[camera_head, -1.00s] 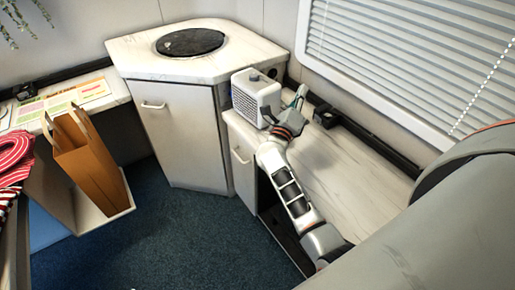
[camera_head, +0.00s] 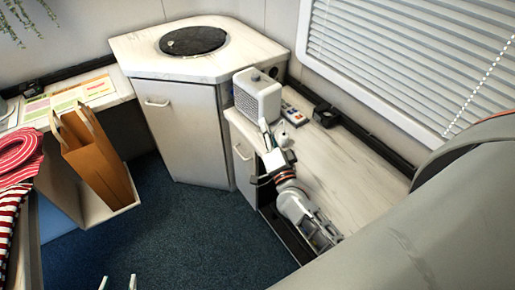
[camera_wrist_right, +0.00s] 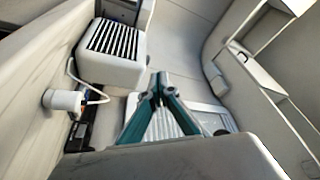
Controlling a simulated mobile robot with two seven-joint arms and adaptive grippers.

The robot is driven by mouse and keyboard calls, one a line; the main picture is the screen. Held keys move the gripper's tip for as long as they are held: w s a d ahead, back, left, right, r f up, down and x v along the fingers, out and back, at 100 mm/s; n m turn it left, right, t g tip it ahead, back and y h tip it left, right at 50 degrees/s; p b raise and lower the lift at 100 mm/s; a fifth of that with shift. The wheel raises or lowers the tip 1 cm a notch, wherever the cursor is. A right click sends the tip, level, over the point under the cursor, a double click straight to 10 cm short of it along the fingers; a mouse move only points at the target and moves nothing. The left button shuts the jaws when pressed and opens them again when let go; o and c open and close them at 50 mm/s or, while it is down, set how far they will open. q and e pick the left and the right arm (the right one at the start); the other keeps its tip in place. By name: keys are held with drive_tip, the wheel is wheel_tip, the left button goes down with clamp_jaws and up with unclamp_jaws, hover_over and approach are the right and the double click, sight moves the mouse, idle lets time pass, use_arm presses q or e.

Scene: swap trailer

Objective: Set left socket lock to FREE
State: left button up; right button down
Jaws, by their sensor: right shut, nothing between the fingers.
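My right gripper (camera_head: 264,126) is over the front edge of the counter, just in front of the white grilled box; its teal fingers (camera_wrist_right: 158,92) meet at the tips with nothing between them. Two pale tips of my left gripper (camera_head: 118,283) show apart at the bottom edge of the head view. A black socket box (camera_head: 325,114) sits on the rail along the back wall, right of the grilled box, and another (camera_head: 29,89) is at far left. I cannot make out a lock or its setting on either.
The white grilled box (camera_head: 257,95) stands on the counter (camera_head: 345,165). A small panel with coloured buttons (camera_head: 293,114) lies beside it. A white plug (camera_wrist_right: 63,101) with a cable shows in the right wrist view. A brown paper bag (camera_head: 95,160) stands at left.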

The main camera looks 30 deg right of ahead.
use_arm(q)
drive_tip(key=shift+r+p, duration=0.5)
drive_tip(key=shift+r, duration=0.15)
use_arm(e)
drive_tip(key=s+a+f+n+g+y, duration=0.1)
drive_tip(key=s+a+f+n+y, duration=0.2)
drive_tip(key=s+a+f+n, duration=0.1)
drive_tip(key=shift+a+f+n+g+y, duration=0.3)
drive_tip(key=shift+a+f+n+g, duration=0.15)
drive_tip(key=shift+n, duration=0.45)
use_arm(q)
drive_tip(key=s+d+f+g, duration=0.1)
drive_tip(key=s+f, duration=0.2)
drive_tip(key=f, duration=0.2)
drive_tip(key=shift+s+f+n, duration=0.15)
drive_tip(key=shift+s+n, duration=0.15)
use_arm(e)
drive_tip(key=s+a+f+n+g+y, duration=0.1)
drive_tip(key=s+a+f+n+g, duration=0.2)
drive_tip(key=s+f+n, duration=0.3)
drive_tip(key=s+a+f+n+g+y, duration=0.2)
drive_tip(key=s+a+f+n+g, duration=0.2)
drive_tip(key=s+f, duration=0.4)
drive_tip(key=s+a+n, duration=0.1)
drive_tip(key=s+n, duration=0.1)
drive_tip(key=s, duration=0.3)
drive_tip(key=shift+a+f, duration=0.25)
drive_tip(key=shift+a, duration=0.05)
